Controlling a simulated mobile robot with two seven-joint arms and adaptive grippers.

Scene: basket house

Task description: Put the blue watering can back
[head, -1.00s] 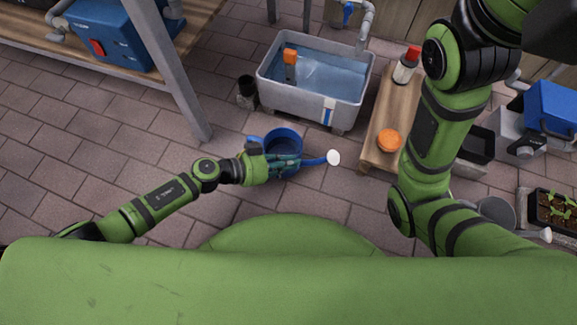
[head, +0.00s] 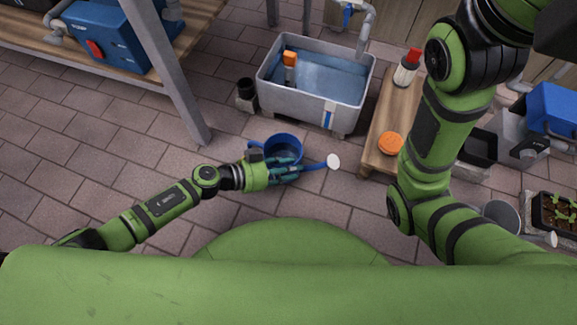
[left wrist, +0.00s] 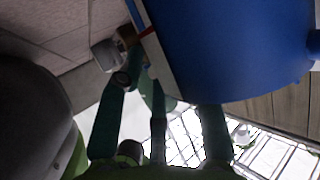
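The blue watering can (head: 284,141) stands on the paving in front of the grey water tub, its spout pointing right to a white rose (head: 333,161). In the left wrist view its blue side (left wrist: 230,45) fills the upper right. My left gripper (head: 286,172) is at the can's near side, covering part of its lower body. The fingers look spread in the left wrist view (left wrist: 160,125), with the can beyond them and nothing seen between them. Whether a finger touches the can is hidden. My right arm rises at the right; its gripper is out of view.
The grey tub (head: 291,104) with water stands behind the can. A low wooden bench (head: 378,158) with an orange-lidded jar (head: 390,144) is to the right. A grey table leg (head: 177,85) stands at left. Paving left of the can is clear.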

